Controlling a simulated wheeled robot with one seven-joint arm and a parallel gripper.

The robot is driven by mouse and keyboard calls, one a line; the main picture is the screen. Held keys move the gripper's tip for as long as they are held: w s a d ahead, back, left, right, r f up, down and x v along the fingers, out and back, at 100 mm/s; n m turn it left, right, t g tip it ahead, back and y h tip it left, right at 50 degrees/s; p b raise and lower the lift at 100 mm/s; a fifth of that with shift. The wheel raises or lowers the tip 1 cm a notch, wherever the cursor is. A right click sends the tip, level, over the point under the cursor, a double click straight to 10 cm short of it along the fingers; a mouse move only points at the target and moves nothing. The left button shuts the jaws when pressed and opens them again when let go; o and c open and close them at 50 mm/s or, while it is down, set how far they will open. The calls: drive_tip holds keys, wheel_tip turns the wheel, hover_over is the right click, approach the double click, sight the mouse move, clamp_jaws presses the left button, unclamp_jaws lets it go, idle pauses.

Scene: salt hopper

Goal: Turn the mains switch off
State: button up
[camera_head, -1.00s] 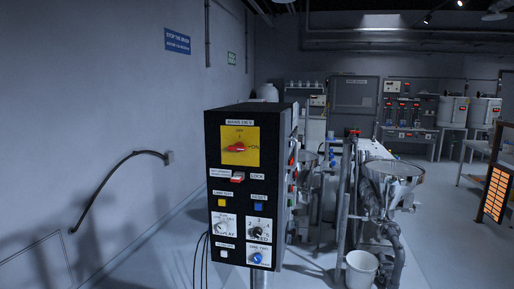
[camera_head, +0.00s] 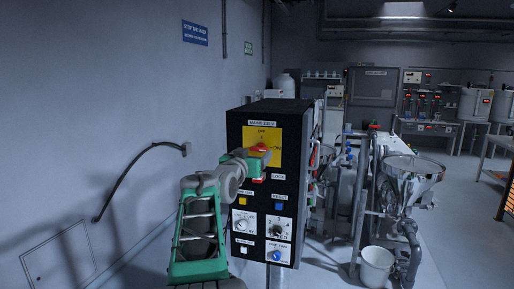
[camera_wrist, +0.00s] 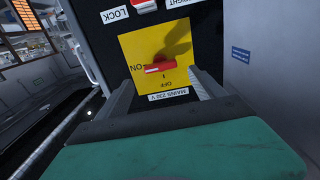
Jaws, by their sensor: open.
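The mains switch is a red rotary knob (camera_head: 261,147) on a yellow plate (camera_head: 273,134) at the top of the black control box. It also shows in the wrist view (camera_wrist: 160,68), which sees the panel upside down. In the head view my gripper (camera_head: 250,160) hides part of the plate and knob.
Below the switch are a LOCK switch (camera_wrist: 143,4), a yellow button (camera_head: 243,200), a blue button (camera_head: 279,206) and several dials. Steel pipework and a hopper (camera_head: 412,168) stand to the right, with a white bucket (camera_head: 377,266) on the floor. A wall is at left.

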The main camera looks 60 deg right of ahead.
sight(258, 149)
drive_tip(key=d, duration=0.2)
drive_tip(key=d+p, duration=0.1)
drive_tip(key=w+d+p, duration=0.1)
drive_tip(key=d, duration=0.1)
drive_tip(key=shift+d, duration=0.3)
drive_tip(key=c, duration=1.4)
